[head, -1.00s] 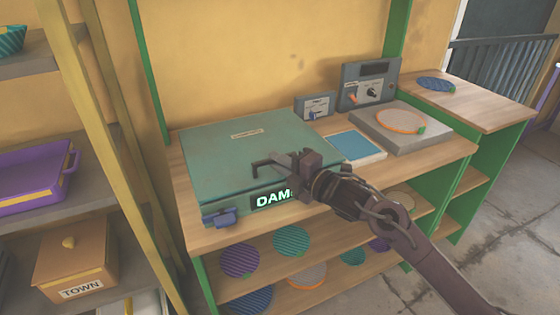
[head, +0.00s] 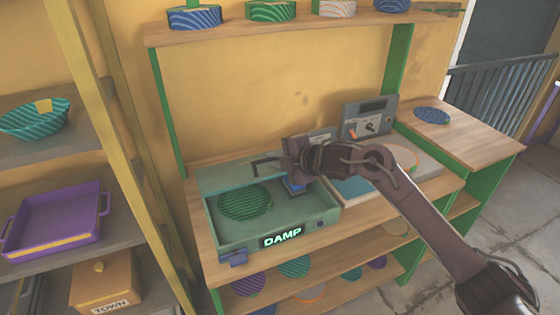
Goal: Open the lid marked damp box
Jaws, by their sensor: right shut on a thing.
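The box marked DAMP (head: 323,216) stands on the workbench with its glowing label on the front. Its green lid (head: 225,179) is up at the back, seen at a steep angle. A green striped disc (head: 245,203) lies inside the box. My right gripper (head: 284,167) is at the right part of the raised lid. It is shut on the lid, but the grip point is partly hidden by the gripper itself. A blue part (head: 295,187) shows just below it. My left gripper is not in view.
A blue pad (head: 350,187) and a grey unit with a disc lie right of the box, partly behind my arm. A control panel (head: 369,120) stands behind. A shelf above holds several striped pieces (head: 272,11). A purple tray (head: 55,220) is on the left rack.

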